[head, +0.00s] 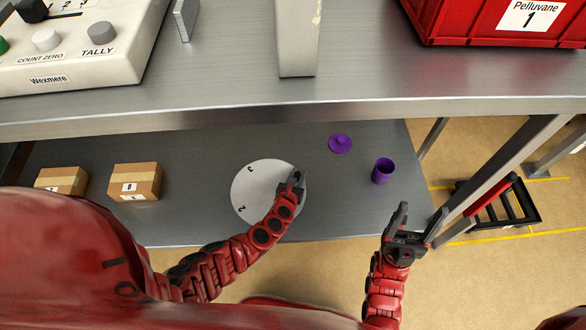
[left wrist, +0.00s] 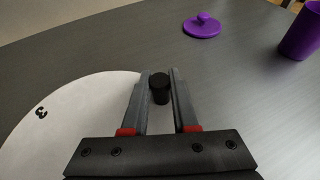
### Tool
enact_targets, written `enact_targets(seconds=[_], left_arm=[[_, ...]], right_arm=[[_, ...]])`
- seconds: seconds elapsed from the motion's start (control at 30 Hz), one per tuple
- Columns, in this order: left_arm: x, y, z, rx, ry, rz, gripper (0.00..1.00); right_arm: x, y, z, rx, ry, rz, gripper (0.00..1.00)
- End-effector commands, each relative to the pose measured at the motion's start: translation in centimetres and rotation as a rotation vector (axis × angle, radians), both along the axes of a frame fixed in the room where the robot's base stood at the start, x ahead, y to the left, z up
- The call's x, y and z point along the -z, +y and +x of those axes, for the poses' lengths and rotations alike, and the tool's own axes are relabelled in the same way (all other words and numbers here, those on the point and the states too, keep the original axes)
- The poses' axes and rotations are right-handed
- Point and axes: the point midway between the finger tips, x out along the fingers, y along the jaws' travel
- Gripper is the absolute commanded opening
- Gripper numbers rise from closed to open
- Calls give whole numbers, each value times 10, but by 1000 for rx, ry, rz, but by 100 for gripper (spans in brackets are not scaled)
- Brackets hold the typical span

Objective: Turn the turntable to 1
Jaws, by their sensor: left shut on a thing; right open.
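The turntable (head: 262,186) is a pale round disc on the lower grey shelf, with the numbers 3 and 2 visible on its left part. In the left wrist view the disc (left wrist: 70,130) shows a 3 near its left edge. My left gripper (head: 297,177) is at the disc's right edge, shut on a small black peg (left wrist: 159,88) that stands between its fingertips. My left arm and gripper hide part of the disc, and no 1 shows on it. My right gripper (head: 419,220) is open and empty, in front of the shelf's right end.
A purple lid (head: 340,144) and a purple cup (head: 382,171) stand to the right of the turntable. Two cardboard boxes (head: 135,182) (head: 61,181) sit to its left. The upper shelf (head: 230,75) carries a control box (head: 75,50) and a red crate (head: 500,25).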

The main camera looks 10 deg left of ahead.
Motion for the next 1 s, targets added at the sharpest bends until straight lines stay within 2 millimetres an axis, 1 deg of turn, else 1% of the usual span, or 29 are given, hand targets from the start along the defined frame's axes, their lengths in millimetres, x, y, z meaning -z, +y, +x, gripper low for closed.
enact_targets(seconds=[0.03, 0.1, 0.2, 0.3, 0.63, 1.0], left_arm=[[6, 0, -5, 44, -1, 7, 0], [6, -6, -11, 114, 0, 3, 0], [6, -8, -19, 197, 0, 5, 0], [5, -12, -26, 259, 2, 2, 0], [2, -15, -37, 372, 0, 2, 0], [1, -20, -50, 374, 0, -2, 0]], right_arm=[[9, 0, 0, 0, 0, 0, 68], [16, 0, 0, 0, 0, 0, 68], [26, 0, 0, 0, 0, 0, 68], [30, 0, 0, 0, 0, 0, 68], [37, 0, -2, 2, -13, -17, 68], [42, -1, -3, 3, -20, -25, 68]])
